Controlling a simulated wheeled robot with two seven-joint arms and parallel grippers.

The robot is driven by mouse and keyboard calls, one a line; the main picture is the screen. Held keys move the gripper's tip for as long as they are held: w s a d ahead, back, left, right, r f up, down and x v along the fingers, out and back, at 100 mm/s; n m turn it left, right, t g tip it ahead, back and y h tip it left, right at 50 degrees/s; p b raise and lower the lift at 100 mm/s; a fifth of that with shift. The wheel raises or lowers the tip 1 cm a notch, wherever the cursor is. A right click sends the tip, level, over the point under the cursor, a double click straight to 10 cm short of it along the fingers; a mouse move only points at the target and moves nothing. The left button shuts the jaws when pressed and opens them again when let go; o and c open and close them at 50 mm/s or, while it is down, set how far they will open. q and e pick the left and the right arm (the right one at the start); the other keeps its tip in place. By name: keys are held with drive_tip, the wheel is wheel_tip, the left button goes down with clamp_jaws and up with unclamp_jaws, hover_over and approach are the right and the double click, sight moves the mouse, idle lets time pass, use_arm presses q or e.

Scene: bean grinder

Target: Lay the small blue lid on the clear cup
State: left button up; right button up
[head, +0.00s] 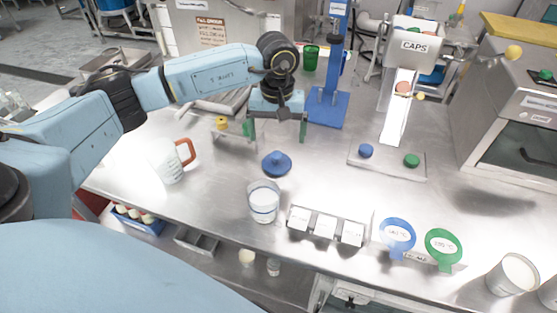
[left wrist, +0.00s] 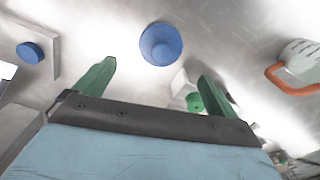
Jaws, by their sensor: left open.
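The small blue lid (head: 276,164) has a raised knob and lies on the steel table, just behind the clear cup (head: 263,203). The cup stands upright near the table's front edge, and its top shows no lid. My left gripper (head: 277,130) is open and empty, its green fingers pointing down behind the lid. In the left wrist view the lid (left wrist: 161,44) lies beyond the spread fingertips (left wrist: 154,72), apart from both. The clear cup does not show there. My right gripper is not in view.
A white mug with an orange handle (head: 172,163) stands left of the lid. Right of the cup are a block with white labels (head: 326,227) and blue and green ring signs (head: 397,235). A plate with a blue cap (head: 366,151) and green cap lies behind. A blue stand (head: 325,107) rises behind the gripper.

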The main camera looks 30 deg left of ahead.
sight(277, 153)
use_arm(q)
drive_tip(key=shift+f, duration=2)
wheel_tip(277, 153, down, 4)
drive_tip(key=shift+r, duration=0.2)
drive_tip(key=shift+f, duration=0.2)
drive_tip(key=shift+c, duration=1.2)
drive_tip(key=c, duration=0.5)
drive_tip(key=shift+a, duration=0.1)
drive_tip(key=c, duration=0.3)
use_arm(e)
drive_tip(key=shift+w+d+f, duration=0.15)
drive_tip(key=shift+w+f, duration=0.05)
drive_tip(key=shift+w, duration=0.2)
